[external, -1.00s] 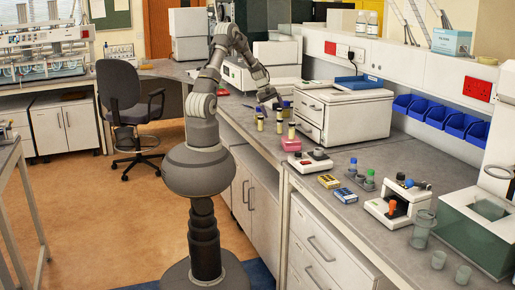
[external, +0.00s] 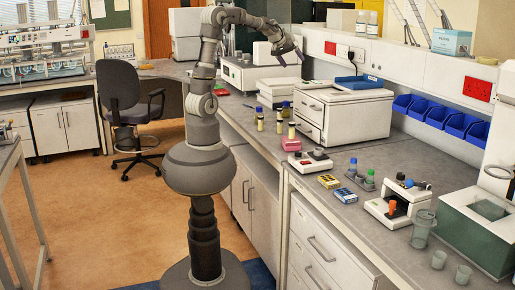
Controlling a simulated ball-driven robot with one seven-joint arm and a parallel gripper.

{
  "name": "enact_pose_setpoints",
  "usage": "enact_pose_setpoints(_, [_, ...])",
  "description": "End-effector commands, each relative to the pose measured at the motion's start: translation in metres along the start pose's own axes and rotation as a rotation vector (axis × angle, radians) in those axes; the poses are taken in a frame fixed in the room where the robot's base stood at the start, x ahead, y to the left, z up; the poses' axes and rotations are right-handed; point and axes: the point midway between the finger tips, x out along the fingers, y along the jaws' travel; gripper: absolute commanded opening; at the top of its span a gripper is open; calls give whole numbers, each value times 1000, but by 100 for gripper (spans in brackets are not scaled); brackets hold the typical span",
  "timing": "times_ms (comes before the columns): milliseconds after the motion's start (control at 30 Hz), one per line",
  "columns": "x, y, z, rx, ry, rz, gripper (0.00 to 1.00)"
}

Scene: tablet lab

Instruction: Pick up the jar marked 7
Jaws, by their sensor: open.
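Several small jars with pale yellow bodies stand upright in a group on the bench, among them a front left jar (external: 260,121), a middle jar (external: 279,123) and a front right jar (external: 291,131). At least some have dark blue caps. The marks on them are too small to read, so I cannot tell which is 7. My gripper (external: 291,60) is open and empty. It is raised well above the bench, apart from the jars and higher than them in the picture.
A pink block (external: 291,145) lies just in front of the jars. A white drawer box (external: 343,115) stands close to their right. White bench instruments (external: 250,75) stand behind. A small white device (external: 310,161) and several bottles sit further right along the bench.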

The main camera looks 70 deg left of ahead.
Motion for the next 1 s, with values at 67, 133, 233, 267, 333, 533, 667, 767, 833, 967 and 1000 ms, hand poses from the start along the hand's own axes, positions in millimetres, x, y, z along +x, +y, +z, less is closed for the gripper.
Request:
enact_pose_setpoints(67, [-44,56,6,201,129,77,100])
enact_pose_setpoints(133, [-92,96,12,354,238,136,100])
enact_pose_setpoints(233, [-160,137,27,527,384,212,100])
enact_pose_setpoints(267, [-178,145,32,566,423,232,100])
enact_pose_setpoints(333, [-216,158,42,640,500,269,100])
enact_pose_setpoints(533, [-271,171,55,734,614,320,79])
enact_pose_setpoints(667, [-276,172,55,741,622,323,64])
enact_pose_setpoints(767, [-276,172,55,739,621,322,64])
enact_pose_setpoints(833, [-276,172,55,739,620,322,64])
enact_pose_setpoints(967, [-274,172,54,734,616,322,64])
enact_pose_setpoints(1000, [-268,172,53,716,603,324,64])
